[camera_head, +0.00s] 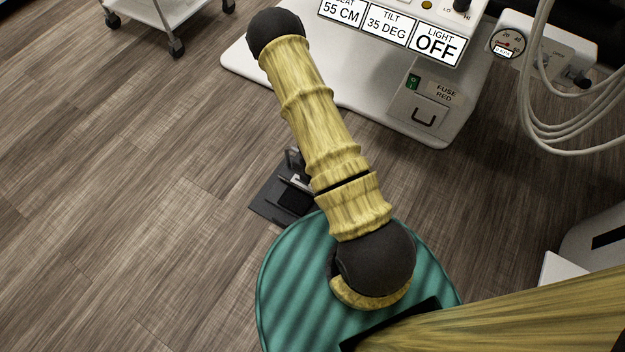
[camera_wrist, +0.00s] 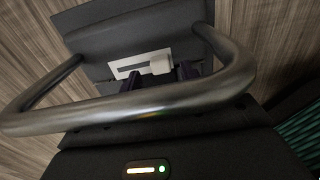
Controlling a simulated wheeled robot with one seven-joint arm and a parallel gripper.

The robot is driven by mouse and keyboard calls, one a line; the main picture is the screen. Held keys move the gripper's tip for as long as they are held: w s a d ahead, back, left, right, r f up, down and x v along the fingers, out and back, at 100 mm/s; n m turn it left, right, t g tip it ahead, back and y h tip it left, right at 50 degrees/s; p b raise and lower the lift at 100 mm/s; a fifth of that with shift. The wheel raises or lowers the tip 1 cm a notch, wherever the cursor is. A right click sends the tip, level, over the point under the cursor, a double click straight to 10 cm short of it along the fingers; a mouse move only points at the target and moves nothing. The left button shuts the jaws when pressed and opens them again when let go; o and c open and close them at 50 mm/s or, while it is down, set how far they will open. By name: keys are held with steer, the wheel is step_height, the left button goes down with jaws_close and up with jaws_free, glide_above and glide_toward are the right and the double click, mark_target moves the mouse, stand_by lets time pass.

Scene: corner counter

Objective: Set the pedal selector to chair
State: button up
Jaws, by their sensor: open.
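The dark foot pedal unit (camera_head: 270,198) lies on the floor, partly hidden by my arm in the head view. In the wrist view, its dark plate (camera_wrist: 100,38) carries a white selector panel (camera_wrist: 122,67) with a dark slot and a pale selector knob (camera_wrist: 160,63) at the slot's right part. A metal hoop (camera_wrist: 150,103) crosses in front of the panel. My open gripper (camera_wrist: 158,77) shows two dark fingertips beyond the hoop, one on each side of the knob in the picture. Contact with the knob cannot be told. No selector labels are readable.
A teal cushion (camera_head: 283,285) is below my arm. The white base (camera_head: 350,85) with sign panels and a fuse box (camera_head: 425,105) stands behind the pedal. A wheeled cart (camera_head: 160,12) is at the top left. Open wooden floor (camera_head: 110,180) lies left; hoses (camera_head: 535,125) hang right.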

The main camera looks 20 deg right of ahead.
step_height(320, 180, up, 15)
steer(key=p, duration=0.8)
steer(key=shift+w, duration=0.15)
steer(key=shift+r, duration=0.1)
steer(key=s+a+r+m+t+p, duration=0.1)
steer(key=r+m+p, duration=0.7)
steer(key=r+p, duration=0.9)
steer(key=s+a+r+m+p, duration=0.2)
steer(key=r+m+p, duration=0.6)
steer(key=r, duration=2.8)
steer(key=s+a+r+m+t+p, duration=0.1)
steer(key=r+m+p, duration=0.8)
steer(key=r+p, duration=1.6)
steer(key=shift+s+a+r+t+p, duration=0.3)
steer(key=shift+s+r, duration=0.4)
steer(key=shift+s, duration=0.15)
